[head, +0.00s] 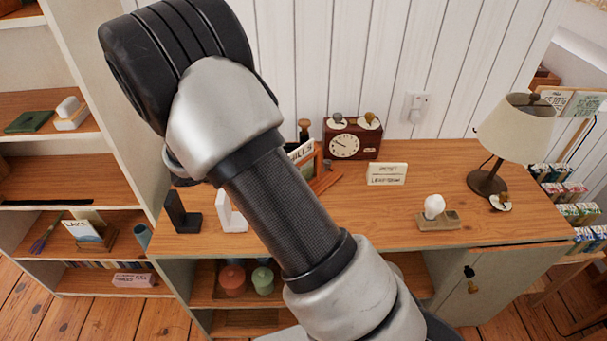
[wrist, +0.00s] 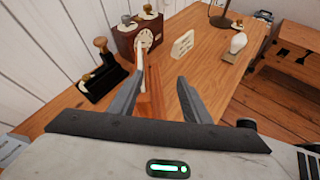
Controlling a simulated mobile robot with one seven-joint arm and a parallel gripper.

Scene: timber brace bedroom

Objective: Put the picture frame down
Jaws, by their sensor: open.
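My gripper (wrist: 160,80) is open in the wrist view, its two dark fingers spread above the desk. A thin orange-brown wooden piece, which looks like the picture frame (wrist: 139,66), stands nearly edge-on between the fingers, close to the left one. In the head view the wooden frame (head: 319,160) stands on the desk just right of my arm, with a wooden foot at its base. My arm hides part of it there, and hides my gripper. I cannot tell whether a finger touches the frame.
The desk (head: 400,215) holds a brown clock (head: 345,146), a white sign (head: 387,174), a light bulb on a block (head: 434,207) and a lamp (head: 516,128). A black stamp holder (wrist: 100,80) stands left of my fingers. The desk's front middle is bare.

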